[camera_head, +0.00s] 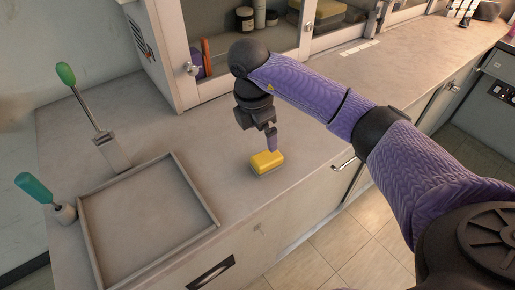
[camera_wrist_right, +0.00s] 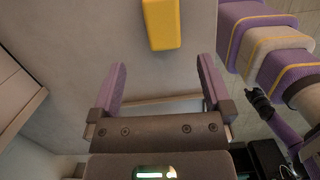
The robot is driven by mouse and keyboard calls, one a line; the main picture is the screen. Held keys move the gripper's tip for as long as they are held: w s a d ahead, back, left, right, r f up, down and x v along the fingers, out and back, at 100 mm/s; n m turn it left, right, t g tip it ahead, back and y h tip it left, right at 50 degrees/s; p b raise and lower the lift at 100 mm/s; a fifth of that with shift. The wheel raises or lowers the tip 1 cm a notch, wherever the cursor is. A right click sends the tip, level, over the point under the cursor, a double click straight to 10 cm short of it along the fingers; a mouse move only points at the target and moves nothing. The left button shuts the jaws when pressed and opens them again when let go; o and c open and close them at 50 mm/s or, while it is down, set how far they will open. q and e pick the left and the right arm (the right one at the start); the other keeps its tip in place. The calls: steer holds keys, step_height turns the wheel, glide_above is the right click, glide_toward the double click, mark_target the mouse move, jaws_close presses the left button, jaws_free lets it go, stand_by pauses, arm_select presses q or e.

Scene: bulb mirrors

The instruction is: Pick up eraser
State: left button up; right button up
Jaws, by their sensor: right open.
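The eraser, a yellow block (camera_head: 267,162), lies on the grey countertop near its front edge in the head view. In the right wrist view the eraser (camera_wrist_right: 162,24) shows at the top middle, beyond the fingertips and partly cut off by the frame edge. My right gripper (camera_head: 271,145) points down just above and behind the eraser. In the right wrist view the right gripper (camera_wrist_right: 162,66) has its two purple fingers wide apart with nothing between them. My left gripper is not in view.
A shallow empty tray (camera_head: 192,187) sits left of the eraser. Two green-handled tools stand beside it, one at the back (camera_head: 88,100) and one at the left (camera_head: 37,190). A glass-fronted cabinet (camera_head: 172,55) stands behind. The counter between tray and eraser is clear.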

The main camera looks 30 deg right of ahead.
mark_target(267, 156)
steer(key=f+b, duration=0.1)
steer(key=f, duration=0.2)
steer(key=d+f+b, duration=0.1)
steer(key=f, duration=0.2)
steer(key=f+b, duration=0.1)
steer(key=f, duration=0.2)
steer(key=shift+s+d+f+b, duration=0.2)
steer(key=shift+f+b, duration=0.1)
steer(key=shift+b, duration=0.1)
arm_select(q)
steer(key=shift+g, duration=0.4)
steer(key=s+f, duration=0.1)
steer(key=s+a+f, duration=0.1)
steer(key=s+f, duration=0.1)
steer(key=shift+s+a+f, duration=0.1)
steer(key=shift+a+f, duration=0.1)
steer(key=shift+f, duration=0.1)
arm_select(e)
steer(key=shift+r, duration=0.1)
